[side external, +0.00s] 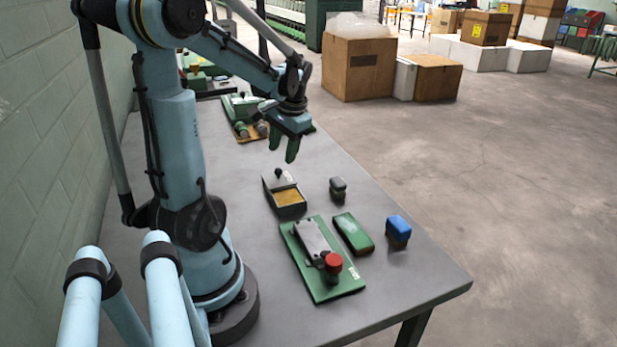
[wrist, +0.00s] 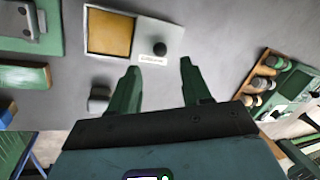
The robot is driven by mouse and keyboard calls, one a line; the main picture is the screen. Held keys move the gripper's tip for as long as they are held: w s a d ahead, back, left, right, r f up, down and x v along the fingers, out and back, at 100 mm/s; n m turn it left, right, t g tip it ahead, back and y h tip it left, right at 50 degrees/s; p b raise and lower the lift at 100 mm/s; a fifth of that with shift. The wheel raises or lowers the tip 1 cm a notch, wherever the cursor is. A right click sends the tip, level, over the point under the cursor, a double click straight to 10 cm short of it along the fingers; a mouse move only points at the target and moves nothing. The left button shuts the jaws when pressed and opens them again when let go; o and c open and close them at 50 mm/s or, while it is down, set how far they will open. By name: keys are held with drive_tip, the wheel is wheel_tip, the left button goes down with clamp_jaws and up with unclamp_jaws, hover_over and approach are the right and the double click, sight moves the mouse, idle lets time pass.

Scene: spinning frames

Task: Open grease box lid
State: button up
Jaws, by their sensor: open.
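The grease box (side external: 290,211) is a small dark-rimmed box on the grey table, with yellow-brown grease showing in its near part. It also shows in the wrist view (wrist: 88,50). Its light grey lid (side external: 272,183) lies at the far end, beside the exposed grease, and it also shows in the wrist view (wrist: 172,32). A round black knob (wrist: 160,49) stands on the lid. My gripper (side external: 283,148) is open and empty above the table, apart from the box. In the wrist view its green fingers (wrist: 159,68) point towards the knob.
A green plate with a metal fixture and red knob (side external: 333,262), a green block (side external: 353,234), a blue block (side external: 398,230) and a small dark block (side external: 338,188) stand nearby. A brown tray with bobbins (side external: 252,133) lies farther back. The table's right edge is clear.

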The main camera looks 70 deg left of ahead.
drive_tip(key=v, duration=0.6)
drive_tip(key=shift+d+r, duration=0.1)
drive_tip(key=shift+d, duration=0.05)
drive_tip(key=w+d+m+t+h, duration=0.1)
drive_tip(key=w+d+t, duration=0.1)
drive_tip(key=d, duration=0.6)
drive_tip(key=w+d+f+m+t, duration=0.1)
drive_tip(key=w+d+m+t, duration=0.1)
drive_tip(key=d, duration=0.7)
drive_tip(key=w+d+f+m+t+h, duration=0.1)
drive_tip(key=d+t, duration=0.3)
drive_tip(key=d, duration=0.5)
drive_tip(key=shift+w+f+m+t+h, duration=0.3)
drive_tip(key=shift+w+m, duration=0.25)
drive_tip(key=shift+m, duration=0.15)
